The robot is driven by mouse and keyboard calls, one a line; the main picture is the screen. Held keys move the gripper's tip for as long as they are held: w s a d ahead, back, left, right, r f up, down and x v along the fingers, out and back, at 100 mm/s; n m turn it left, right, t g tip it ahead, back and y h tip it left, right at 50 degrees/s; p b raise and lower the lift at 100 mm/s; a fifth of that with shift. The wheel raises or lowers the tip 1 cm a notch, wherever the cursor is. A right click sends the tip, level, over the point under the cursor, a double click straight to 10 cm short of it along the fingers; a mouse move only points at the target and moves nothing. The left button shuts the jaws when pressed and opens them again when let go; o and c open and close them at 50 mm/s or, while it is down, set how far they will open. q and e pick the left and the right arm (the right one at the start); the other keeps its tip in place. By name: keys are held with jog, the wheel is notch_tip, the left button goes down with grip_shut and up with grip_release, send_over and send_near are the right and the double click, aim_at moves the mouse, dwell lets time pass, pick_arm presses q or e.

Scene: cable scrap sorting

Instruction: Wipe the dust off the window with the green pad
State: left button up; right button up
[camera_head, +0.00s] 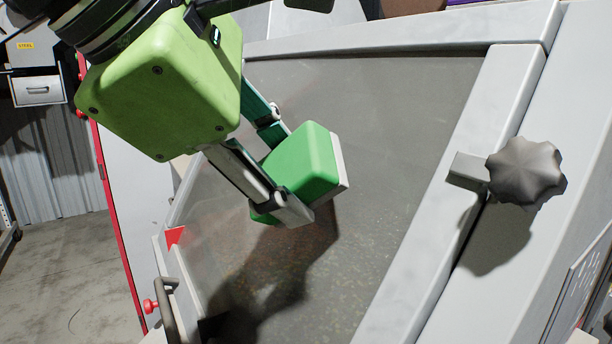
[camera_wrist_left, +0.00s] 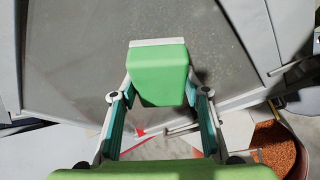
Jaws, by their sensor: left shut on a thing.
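The green pad (camera_head: 302,163) is a block with a thin white layer on its far side, which faces the window. My left gripper (camera_head: 290,170) is shut on the pad, with one finger on each side; the pad also shows in the left wrist view (camera_wrist_left: 158,75). The window (camera_head: 405,130) is a tilted pane in a light grey frame, with a dull grey, speckled film of dust. The pad is over the middle of the pane, and its shadow falls below it. I cannot tell whether it touches the glass. My right gripper is not in view.
A dark knob (camera_head: 525,172) sticks out from the frame right of the pane. A dark handle (camera_head: 167,300) and a red knob (camera_head: 150,305) are at lower left. The wrist view shows a container of orange-brown granules (camera_wrist_left: 275,148) at lower right. Open floor (camera_head: 70,270) lies left.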

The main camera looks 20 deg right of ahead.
pick_arm(q)
jog(key=shift+s+a+r, duration=0.15)
jog(key=shift+a+r, duration=0.35)
jog(key=shift+a, duration=0.25)
jog(key=shift+s+a+r+p, duration=0.15)
jog(key=shift+a+r+p, duration=0.2)
jog(key=shift+a, duration=0.3)
jog(key=shift+s+a+r+p, duration=0.1)
jog(key=shift+a+r, duration=0.3)
jog(key=shift+a, duration=0.25)
jog(key=shift+r, duration=0.1)
